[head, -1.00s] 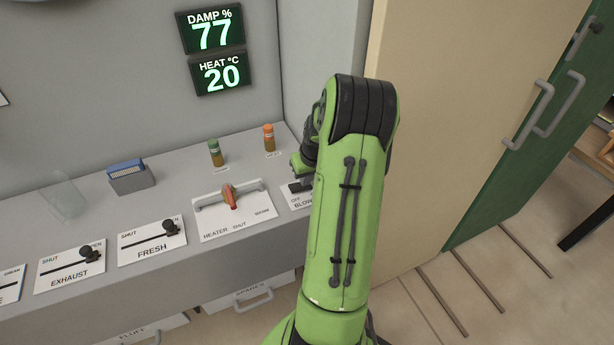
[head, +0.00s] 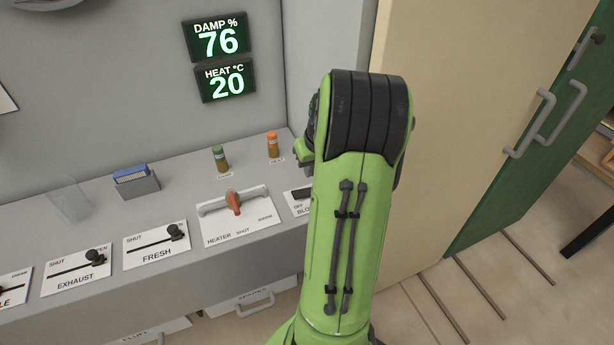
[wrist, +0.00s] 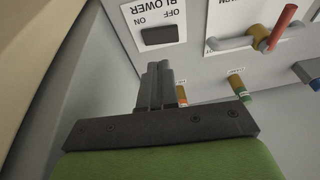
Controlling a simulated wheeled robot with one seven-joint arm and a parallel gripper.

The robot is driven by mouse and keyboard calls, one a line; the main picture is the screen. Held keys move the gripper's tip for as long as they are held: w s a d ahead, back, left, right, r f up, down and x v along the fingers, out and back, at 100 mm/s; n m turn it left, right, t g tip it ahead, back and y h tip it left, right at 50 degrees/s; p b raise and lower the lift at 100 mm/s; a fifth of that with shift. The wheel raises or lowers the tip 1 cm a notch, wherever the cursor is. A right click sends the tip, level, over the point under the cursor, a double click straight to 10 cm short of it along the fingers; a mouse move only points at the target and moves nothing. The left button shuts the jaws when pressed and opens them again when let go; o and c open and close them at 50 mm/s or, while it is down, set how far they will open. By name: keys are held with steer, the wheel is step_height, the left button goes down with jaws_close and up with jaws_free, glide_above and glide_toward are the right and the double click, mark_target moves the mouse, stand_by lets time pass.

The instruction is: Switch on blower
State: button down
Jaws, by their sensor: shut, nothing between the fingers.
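The blower panel is a white plate (wrist: 133,14) with a dark rocker switch (wrist: 159,35). The wrist view shows it upside down, with the words BLOWER, OFF and ON beside the switch. I cannot tell which way the rocker is tipped. My gripper (wrist: 158,72) is shut and empty, its fingertips a little apart from the switch in the picture. In the head view my arm covers most of the blower plate (head: 299,205), and the gripper's fingertips are hidden behind the arm.
The heater plate (head: 240,222) with its orange-red handle (head: 233,203) is left of the blower. Green (head: 219,158) and orange (head: 272,145) bottles stand behind. Fresh (head: 156,245) and exhaust (head: 77,271) sliders lie further left. A beige panel (head: 450,110) rises at right.

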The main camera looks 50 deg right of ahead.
steer(key=v, duration=0.6)
steer(key=shift+r+p, duration=0.25)
steer(key=shift+p, duration=0.2)
steer(key=w+a+r+n, duration=0.1)
steer(key=a+r, duration=0.2)
steer(key=a, duration=0.5)
steer(key=w+a+r+n, duration=0.2)
steer(key=a+r, duration=0.1)
steer(key=a, duration=0.6)
steer(key=s+a+n+t+y, duration=0.1)
steer(key=s+a+n+t, duration=0.1)
steer(key=s+a, duration=0.9)
steer(key=a+n, duration=0.1)
steer(key=a, duration=0.3)
steer(key=shift+a+r, duration=0.2)
steer(key=shift+a, duration=0.05)
steer(key=shift+s, duration=0.1)
